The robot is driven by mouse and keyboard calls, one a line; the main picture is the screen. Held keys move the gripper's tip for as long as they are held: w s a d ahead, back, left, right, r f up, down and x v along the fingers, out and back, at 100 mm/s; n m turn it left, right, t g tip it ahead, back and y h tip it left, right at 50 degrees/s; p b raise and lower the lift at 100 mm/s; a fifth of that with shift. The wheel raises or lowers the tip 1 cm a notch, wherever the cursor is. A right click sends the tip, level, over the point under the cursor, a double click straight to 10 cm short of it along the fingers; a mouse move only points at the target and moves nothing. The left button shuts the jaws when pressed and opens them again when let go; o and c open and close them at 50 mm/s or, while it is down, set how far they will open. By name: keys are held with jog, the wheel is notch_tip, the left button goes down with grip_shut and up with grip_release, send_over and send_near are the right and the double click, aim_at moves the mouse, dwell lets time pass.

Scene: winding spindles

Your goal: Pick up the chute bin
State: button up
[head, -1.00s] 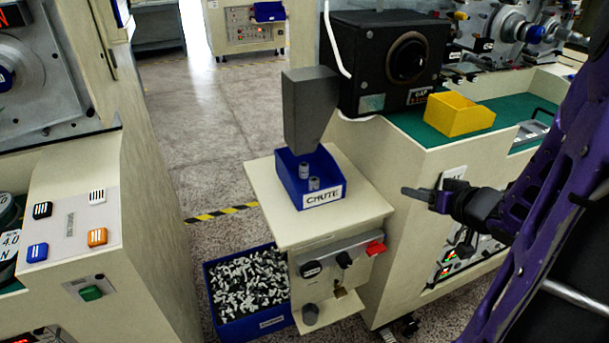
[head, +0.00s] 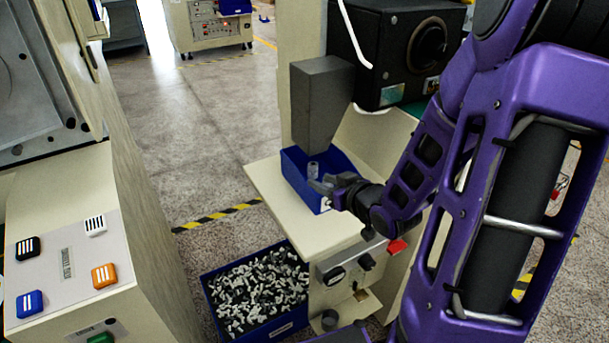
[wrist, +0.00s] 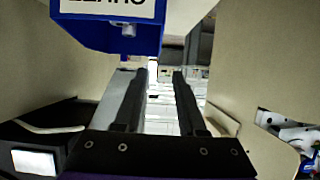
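The chute bin (head: 301,187) is a small blue open box on the cream shelf, under the grey chute (head: 320,100). A grey cylindrical piece shows inside it. My gripper (head: 322,184) is at the bin's front right and covers most of its white label. In the wrist view the bin (wrist: 98,37) is at the top left, label upside down, with a grey piece at its edge. My gripper's two dark fingers (wrist: 158,85) are apart, with nothing between them. I cannot tell whether a finger touches the bin.
The cream shelf (head: 268,181) carries the bin, with a red switch (head: 397,246) below. A larger blue bin (head: 214,287) full of small grey and white pieces stands on the floor. A control cabinet (head: 70,260) is at left. The floor beyond is open.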

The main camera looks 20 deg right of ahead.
jog(key=b+x, duration=0.2)
jog(key=x, duration=0.9)
jog(key=shift+w+a+f, duration=0.1)
jog(key=shift+w, duration=0.2)
jog(key=shift+r+b+x, duration=0.2)
jog(key=shift+b+x, duration=0.05)
jog(key=shift+x, duration=1.2)
jog(key=shift+r+b+x, duration=0.15)
jog(key=shift+b+x, duration=0.05)
jog(key=shift+x, duration=1.3)
jog(key=shift+w, duration=0.1)
grip_shut()
